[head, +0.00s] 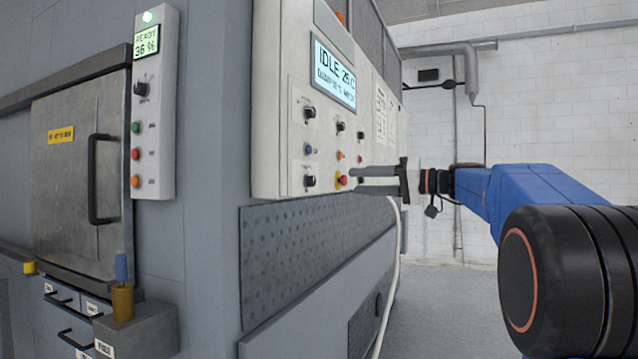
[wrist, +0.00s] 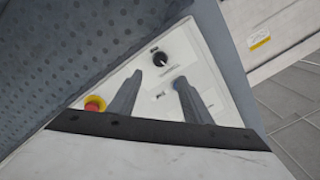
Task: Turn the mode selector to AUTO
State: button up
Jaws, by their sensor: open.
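Black rotary knobs are on the white control panel (head: 275,140) of the large machine, among them an upper left knob (head: 309,112), an upper middle knob (head: 340,126) and a lower left knob (head: 310,181). Their labels are too small to read, so I cannot tell which is the mode selector. My gripper (head: 352,178) is open and empty, its fingers pointing left at the panel's lower part. In the wrist view, a black knob with a light pointer line (wrist: 161,58) shows just beyond the spread fingertips (wrist: 158,78). No finger visibly grips it.
A red emergency button with a yellow ring (head: 342,181) is close to the fingertips; it also shows in the wrist view (wrist: 95,104). A display (head: 334,68) reads IDLE 25 C. A side panel (head: 155,110) has another knob and several buttons. The floor at right is open.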

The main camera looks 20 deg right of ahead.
aim_at(314, 182)
jog(key=x, duration=1.3)
jog(key=shift+a, duration=0.1)
jog(key=c, duration=1.1)
jog(key=shift+o, duration=0.2)
jog(key=shift+f+m, duration=0.1)
jog(key=shift+m, duration=0.2)
jog(key=m, duration=0.3)
jog(key=shift+m, duration=2.1)
